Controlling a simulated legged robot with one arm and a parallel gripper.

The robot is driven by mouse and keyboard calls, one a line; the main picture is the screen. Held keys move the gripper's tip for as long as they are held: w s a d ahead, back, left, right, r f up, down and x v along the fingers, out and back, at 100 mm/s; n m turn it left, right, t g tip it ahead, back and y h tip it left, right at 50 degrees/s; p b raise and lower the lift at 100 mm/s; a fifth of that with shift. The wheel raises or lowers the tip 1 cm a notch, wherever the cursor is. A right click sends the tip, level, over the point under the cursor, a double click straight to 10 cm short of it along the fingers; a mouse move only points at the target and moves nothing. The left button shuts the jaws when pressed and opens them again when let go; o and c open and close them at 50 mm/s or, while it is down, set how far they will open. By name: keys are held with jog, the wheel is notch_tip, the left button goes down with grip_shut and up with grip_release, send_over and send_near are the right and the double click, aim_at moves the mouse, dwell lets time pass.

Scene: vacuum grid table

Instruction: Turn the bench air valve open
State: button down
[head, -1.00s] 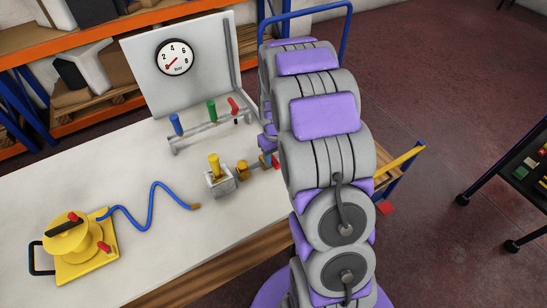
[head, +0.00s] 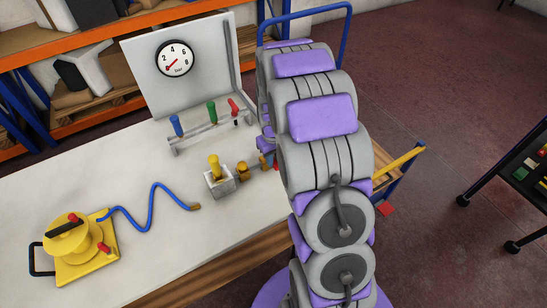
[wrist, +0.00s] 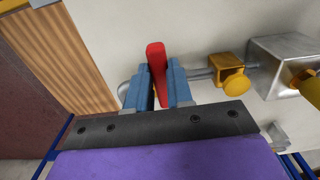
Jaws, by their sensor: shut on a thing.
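The bench air valve's red lever handle (wrist: 156,60) stands between the two blue fingers of my gripper (wrist: 158,78) in the wrist view. The fingers are shut on it, and its lower end is partly hidden between them. The lever sits by a grey pipe (wrist: 200,73) that runs right to a brass fitting (wrist: 229,75) and a metal block (wrist: 287,62). In the head view my arm hides most of the gripper and valve. Only a small red part of the lever (head: 277,166) shows beside the arm.
The block with its yellow knob (head: 214,166) stands left of the arm. Behind are a rack with blue, green and red levers (head: 211,130) and a pressure gauge (head: 175,58) reading low. A blue hose (head: 150,207) and yellow vacuum device (head: 68,236) lie left on the white bench (head: 100,165).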

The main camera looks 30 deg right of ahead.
dwell(0.4)
jog(key=n+p, duration=0.1)
jog(key=d+n+p, duration=0.1)
jog(key=shift+n, duration=0.3)
jog(key=n+p, duration=0.1)
jog(key=d+n+p, duration=0.1)
jog(key=shift+w+r+n, duration=0.1)
jog(key=shift+w+n, duration=0.2)
jog(key=shift+n, duration=0.1)
jog(key=n+p, duration=0.2)
jog(key=shift+w+d+n, duration=0.25)
jog(key=shift+d+n, duration=0.05)
jog(key=shift+d, duration=0.1)
jog(key=n, duration=0.1)
jog(key=w+n+p, duration=0.1)
jog(key=shift+d+n+p, duration=0.3)
jog(key=shift+d+n, duration=0.05)
jog(key=shift+n, duration=0.05)
jog(key=n, duration=0.1)
jog(key=w+n+p, duration=0.1)
jog(key=n, duration=0.1)
jog(key=shift+d, duration=0.3)
jog(key=shift+w+d+n+p, duration=0.15)
jog(key=shift+w+n, duration=0.25)
jog(key=shift+n, duration=0.6)
jog(key=shift+w+n+p, duration=0.15)
jog(key=shift+w+n, duration=0.25)
jog(key=shift+n, duration=0.6)
